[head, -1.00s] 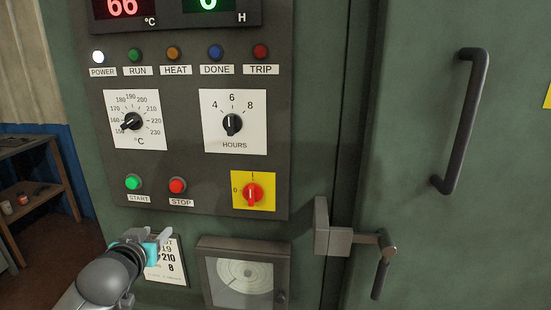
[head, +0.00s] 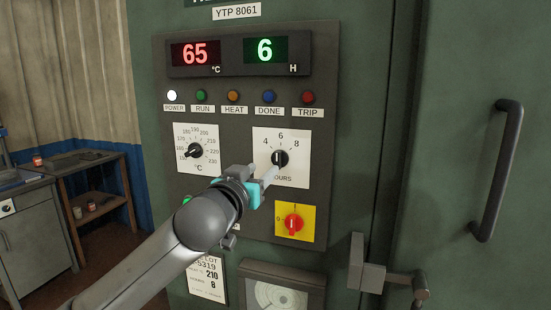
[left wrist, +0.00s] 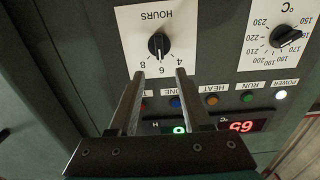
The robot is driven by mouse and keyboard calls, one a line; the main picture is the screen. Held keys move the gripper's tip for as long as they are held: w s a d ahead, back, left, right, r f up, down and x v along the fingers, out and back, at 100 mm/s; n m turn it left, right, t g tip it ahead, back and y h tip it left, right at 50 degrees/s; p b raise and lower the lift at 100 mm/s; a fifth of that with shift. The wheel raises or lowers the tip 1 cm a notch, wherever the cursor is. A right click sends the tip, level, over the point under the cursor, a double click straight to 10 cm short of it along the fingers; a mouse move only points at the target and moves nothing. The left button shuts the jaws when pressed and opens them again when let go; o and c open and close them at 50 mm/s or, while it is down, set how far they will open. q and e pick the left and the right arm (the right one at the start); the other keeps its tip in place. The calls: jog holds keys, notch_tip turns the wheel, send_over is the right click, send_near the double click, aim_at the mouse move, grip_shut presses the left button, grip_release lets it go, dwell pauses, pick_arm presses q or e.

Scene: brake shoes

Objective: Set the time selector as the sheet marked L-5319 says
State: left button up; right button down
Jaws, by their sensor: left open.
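The time selector is a black knob (head: 280,158) on a white plate marked HOURS (head: 299,178) with 4, 6 and 8; its pointer is at 6. My left gripper (head: 268,172) is open just in front of this knob, covering the plate's lower left. In the left wrist view the knob (left wrist: 158,46) shows upside down beyond the two spread fingertips (left wrist: 160,73), not visibly touched. The sheet (head: 207,279) hangs low on the cabinet below my arm; its readable print is 5319, 210 and 8.
The temperature dial (head: 195,151) is left of the selector. A red switch on yellow (head: 294,223) is below it. The displays read 65 °C (head: 195,54) and 6 H (head: 265,50). A door handle (head: 497,170) and latch (head: 372,275) stick out at right.

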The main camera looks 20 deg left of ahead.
aim_at(277, 157)
pick_arm(q)
jog(key=shift+w+d+p, duration=0.15)
jog(key=shift+w+p, duration=0.25)
jog(key=shift+w, duration=4.3)
jog(key=shift+c, duration=0.4)
grip_shut()
